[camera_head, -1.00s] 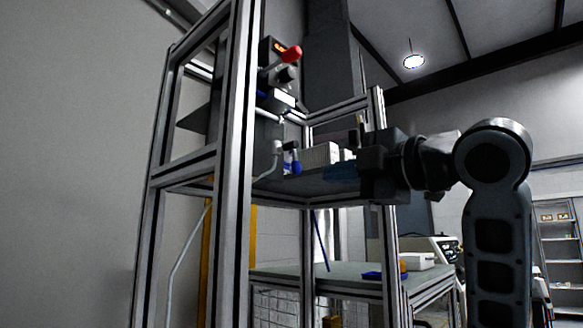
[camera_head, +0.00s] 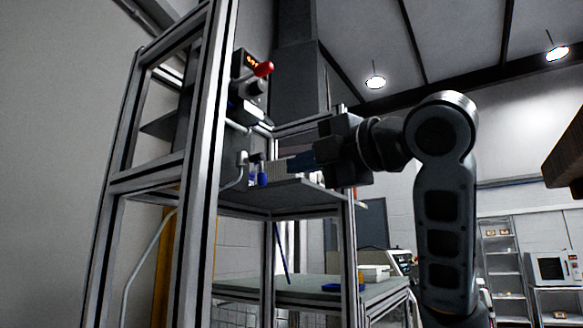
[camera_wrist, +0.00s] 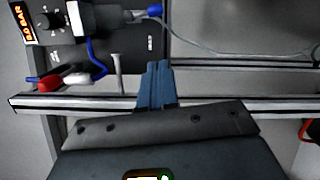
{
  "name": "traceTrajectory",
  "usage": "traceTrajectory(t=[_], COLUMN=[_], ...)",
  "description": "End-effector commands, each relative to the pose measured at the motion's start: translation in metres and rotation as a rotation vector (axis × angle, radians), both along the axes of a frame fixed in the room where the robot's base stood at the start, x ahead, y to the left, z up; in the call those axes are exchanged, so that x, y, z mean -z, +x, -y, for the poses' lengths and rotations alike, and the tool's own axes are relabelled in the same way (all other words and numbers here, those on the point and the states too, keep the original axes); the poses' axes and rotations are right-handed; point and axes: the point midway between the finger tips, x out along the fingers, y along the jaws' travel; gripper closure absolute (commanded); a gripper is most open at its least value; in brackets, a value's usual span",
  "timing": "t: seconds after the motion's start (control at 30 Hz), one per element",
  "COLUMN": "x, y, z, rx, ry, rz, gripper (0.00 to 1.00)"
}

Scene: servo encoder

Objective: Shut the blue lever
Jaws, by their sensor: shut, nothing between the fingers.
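The blue lever (camera_head: 262,178) hangs below a small fitting at the rack's shelf level in the head view. A blue end (camera_wrist: 154,10), probably the same lever, shows at the top of the wrist view on a grey fitting. My gripper (camera_head: 292,164) comes from the right with its blue fingers shut and empty. It appears a little to the right of the lever and apart from it. In the wrist view the shut fingers (camera_wrist: 156,66) point up toward the blue end, with a gap between. Depth between fingers and lever is hard to judge.
A red lever (camera_head: 263,69) sits on the dark box with a lit display (camera_wrist: 21,22) above. A metal rack post (camera_head: 195,170) stands at left, and a shelf (camera_head: 270,197) lies below my gripper. A rail (camera_wrist: 210,105) crosses behind the fingers in the wrist view.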

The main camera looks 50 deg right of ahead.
Motion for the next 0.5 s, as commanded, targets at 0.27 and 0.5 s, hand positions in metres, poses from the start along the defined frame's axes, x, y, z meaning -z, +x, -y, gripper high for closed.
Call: traceTrajectory(t=[0.27, 0.5], x=[-0.003, -0.006], y=[0.052, 0.092], z=[0.008, 0.022], rx=[-0.002, 0.002], ry=[0.004, 0.003], rz=[-0.003, -0.002], gripper=[1.0, 1.0])
